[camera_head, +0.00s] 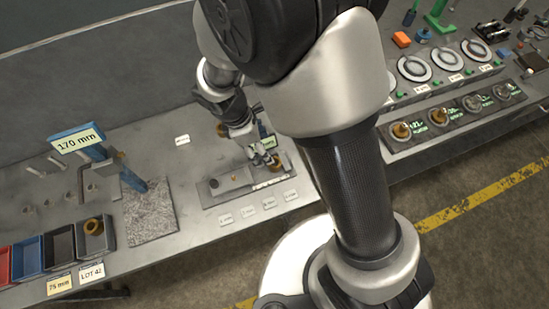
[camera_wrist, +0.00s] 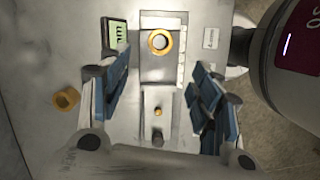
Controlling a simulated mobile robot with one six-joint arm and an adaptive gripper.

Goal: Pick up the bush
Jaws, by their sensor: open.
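A brass-coloured ring-shaped bush (camera_wrist: 160,41) sits on a grey fixture plate (camera_wrist: 160,74) in the wrist view, ahead of the space between my fingers. It shows in the head view (camera_head: 276,161), partly covered by my gripper. My gripper (camera_wrist: 163,72) is open and empty, its blue-padded fingers on either side of the fixture. In the head view, my gripper (camera_head: 264,158) is over the right end of the fixture. A second bush (camera_wrist: 66,98) lies on the bench left of my fingers. Another bush (camera_head: 94,226) is in the rightmost, grey bin.
A small display (camera_wrist: 115,35) stands beside the fixture, near my left finger. Red, blue and dark bins (camera_head: 60,246) stand at the bench's left front. A blue 170 mm gauge (camera_head: 100,155) stands by a granite plate (camera_head: 150,208). Dial stations (camera_head: 455,110) are at the right.

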